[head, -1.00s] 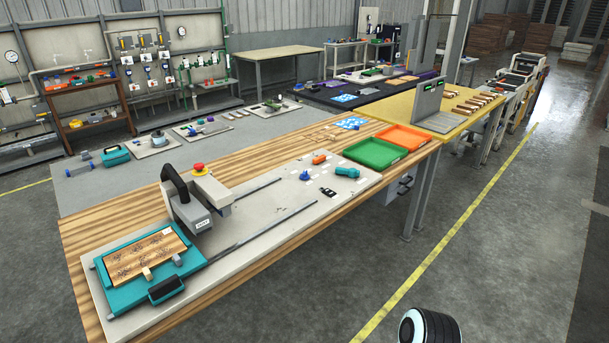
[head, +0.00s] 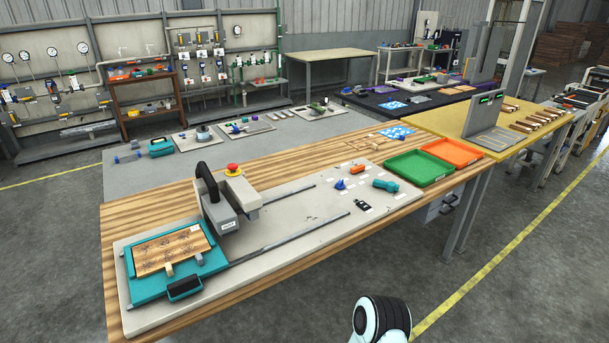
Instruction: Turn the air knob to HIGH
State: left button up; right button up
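A hot press stands on a pale board (head: 290,222) on the wooden table. It has a grey press head (head: 238,196) with a black handle and a red button (head: 233,169) on a yellow base. A teal tray (head: 151,287) with a brown patterned panel (head: 172,249) lies at its left. A small blue knob-like part (head: 340,184) sits toward the right of the board; I cannot tell whether it is the air knob, and any setting marks are too small to read. Neither gripper shows. A rounded white and black part of my own body is at the bottom.
An orange part (head: 359,169) and a teal tool (head: 385,185) lie on the board's right. A green tray (head: 418,168) and an orange tray (head: 452,151) stand beyond. Gauges and valves line a back-wall panel (head: 125,43). The floor in front (head: 290,322) is clear.

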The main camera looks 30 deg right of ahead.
aim_at(340, 185)
jog(key=l+u, duration=0.25)
jog(key=l, duration=0.25)
jog(key=i+l+u, duration=0.1)
jog(key=l+u, duration=0.15)
jog(key=l, duration=0.3)
jog(key=l+u, duration=0.15)
jog(key=l, duration=0.9)
